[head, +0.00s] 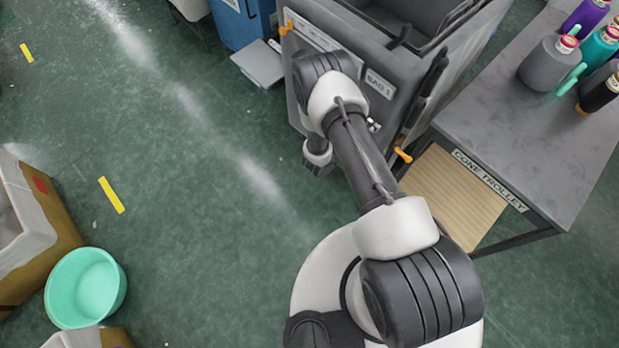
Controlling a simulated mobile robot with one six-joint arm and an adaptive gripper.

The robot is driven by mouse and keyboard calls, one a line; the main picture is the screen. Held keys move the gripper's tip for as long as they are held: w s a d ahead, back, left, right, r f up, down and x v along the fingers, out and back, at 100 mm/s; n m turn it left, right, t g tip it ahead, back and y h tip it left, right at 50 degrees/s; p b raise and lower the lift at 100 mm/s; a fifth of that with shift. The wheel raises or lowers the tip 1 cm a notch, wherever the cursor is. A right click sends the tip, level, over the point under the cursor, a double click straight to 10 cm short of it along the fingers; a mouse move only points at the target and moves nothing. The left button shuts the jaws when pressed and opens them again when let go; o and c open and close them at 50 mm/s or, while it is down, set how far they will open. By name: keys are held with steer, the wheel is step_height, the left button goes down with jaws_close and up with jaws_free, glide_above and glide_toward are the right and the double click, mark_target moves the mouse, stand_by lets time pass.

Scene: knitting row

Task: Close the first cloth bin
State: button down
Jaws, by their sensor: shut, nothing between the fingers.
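A grey bin (470,45) with a label reading BAG 1 (380,84) stands at the top centre in the head view. Its top is partly cut off by the picture's edge. A dark recessed inside (410,16) shows at its top, so it looks open there. Orange tabs stick out at its left (286,28) and right (403,155) edges. My arm reaches up across the bin's front and hides part of it. My gripper's fingers are not visible; they seem hidden behind the arm. I cannot tell whether they touch the bin.
A cone trolley (545,150) with several coloured bottle-like items stands close on the right. A blue bin (240,20) and grey plate (258,62) are at upper left. A turquoise bucket (86,288) and brown box (45,235) stand lower left.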

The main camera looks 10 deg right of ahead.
stand_by(0.3)
steer(key=f+p+v, duration=0.1)
steer(key=p+v, duration=0.1)
steer(key=v, duration=1.1)
steer(key=shift+s+a+r, duration=0.15)
steer(key=shift+s+a, duration=0.2)
steer(key=shift+a, duration=0.1)
